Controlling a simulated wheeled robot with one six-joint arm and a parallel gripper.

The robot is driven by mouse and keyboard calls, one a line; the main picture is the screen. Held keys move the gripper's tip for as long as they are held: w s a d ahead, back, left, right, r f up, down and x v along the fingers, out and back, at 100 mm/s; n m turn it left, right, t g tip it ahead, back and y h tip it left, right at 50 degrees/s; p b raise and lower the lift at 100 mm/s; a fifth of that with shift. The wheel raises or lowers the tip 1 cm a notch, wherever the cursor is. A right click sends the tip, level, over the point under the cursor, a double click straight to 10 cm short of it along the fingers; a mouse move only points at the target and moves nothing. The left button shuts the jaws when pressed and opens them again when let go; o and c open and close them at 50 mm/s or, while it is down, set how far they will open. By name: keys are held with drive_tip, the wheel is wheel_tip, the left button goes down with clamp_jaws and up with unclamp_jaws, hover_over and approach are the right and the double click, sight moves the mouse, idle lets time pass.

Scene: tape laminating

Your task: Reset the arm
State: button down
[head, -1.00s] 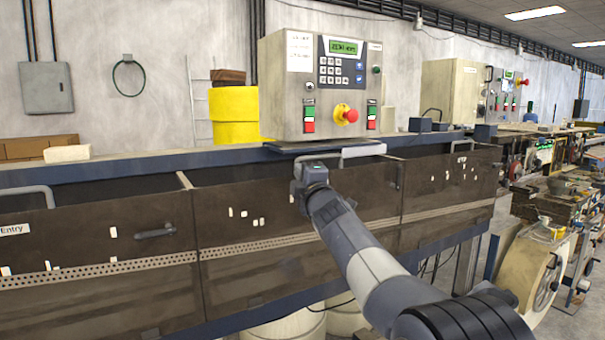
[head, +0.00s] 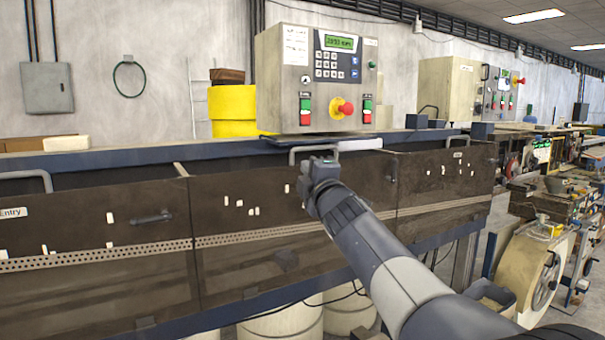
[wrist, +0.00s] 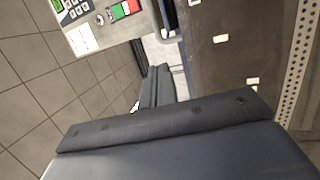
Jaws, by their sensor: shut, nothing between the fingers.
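My gripper (head: 318,170) is at the end of my arm, in front of the middle dark panel of the machine. In the head view it appears just below that panel's grey handle (head: 292,155); I cannot tell the gap in depth. The wrist view shows the narrow grey fingers (wrist: 157,86) close together, with nothing seen between them. The large dark housing fills the bottom of the wrist view. The control box (head: 316,80), with a keypad, a red stop button and red-green switches, stands above the gripper.
The middle dark cover panel (head: 240,245) has small white marks and a perforated strip. A blue rail (head: 110,158) runs along its top. At the right are a cream reel (head: 525,265) and cluttered machinery. A yellow drum (head: 232,112) stands behind.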

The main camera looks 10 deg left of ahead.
drive_tip(key=v, duration=0.2)
drive_tip(key=r+v, duration=0.1)
drive_tip(key=v, duration=0.1)
drive_tip(key=shift+s+d+b, duration=0.25)
drive_tip(key=shift+s+b, duration=0.05)
drive_tip(key=shift+s, duration=0.15)
drive_tip(key=p, duration=0.3)
approach(292, 159)
drive_tip(key=w+r, duration=0.2)
drive_tip(key=shift+w+a+f, duration=0.1)
drive_tip(key=shift+w+a, duration=0.45)
drive_tip(key=shift+w, duration=0.25)
drive_tip(key=shift+w+a+f, duration=0.15)
drive_tip(key=shift+w+a, duration=0.45)
drive_tip(key=shift+w, duration=0.2)
drive_tip(key=shift+s+d+f, duration=0.1)
drive_tip(key=shift+s, duration=0.05)
